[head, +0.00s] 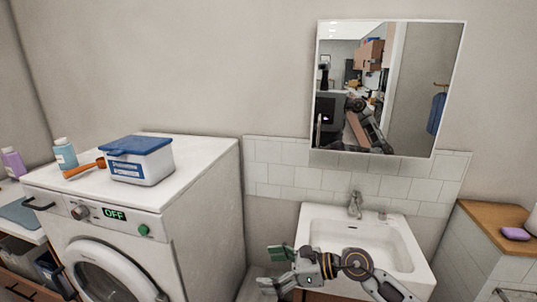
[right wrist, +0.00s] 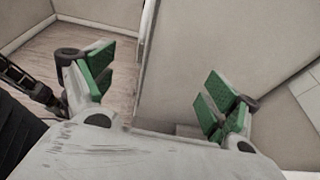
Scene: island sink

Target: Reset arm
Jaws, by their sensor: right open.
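My right gripper (head: 278,268) is in the lower middle of the head view, in front of the sink's left front side. Its arm comes in from the bottom right. Its green-padded fingers point left and stand apart, with nothing between them. In the right wrist view the open fingers (right wrist: 160,90) stand wide apart, with only wall and floor seen past them. My left gripper does not show directly in the head view.
A white sink (head: 345,228) with a tap (head: 355,205) is behind my right gripper. A washing machine (head: 195,220) stands left, carrying a blue-lidded tub (head: 142,170), a bottle (head: 65,153) and an orange scoop (head: 85,168).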

